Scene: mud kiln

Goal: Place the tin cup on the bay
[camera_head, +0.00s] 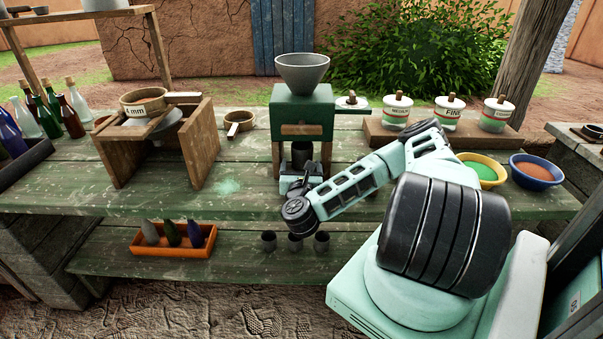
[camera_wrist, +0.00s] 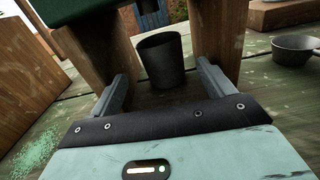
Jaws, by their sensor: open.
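A dark grey tin cup (camera_head: 301,152) stands upright in the bay under the green mill (camera_head: 302,112), between the wooden legs. It also shows in the wrist view (camera_wrist: 163,62), with its open top facing up. My gripper (camera_head: 297,172) is in front of the cup at the mill's opening. In the wrist view my gripper (camera_wrist: 166,72) is open, with one finger to each side of the cup's lower part. I see gaps between the fingers and the cup.
A wooden sieve stand (camera_head: 150,145) is left of the mill, with a small pan (camera_head: 238,121) between them. Lidded jars (camera_head: 397,112) stand on a wooden block at right, near colour bowls (camera_head: 536,171). An orange tray (camera_head: 173,240) of bottles sits on the lower shelf.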

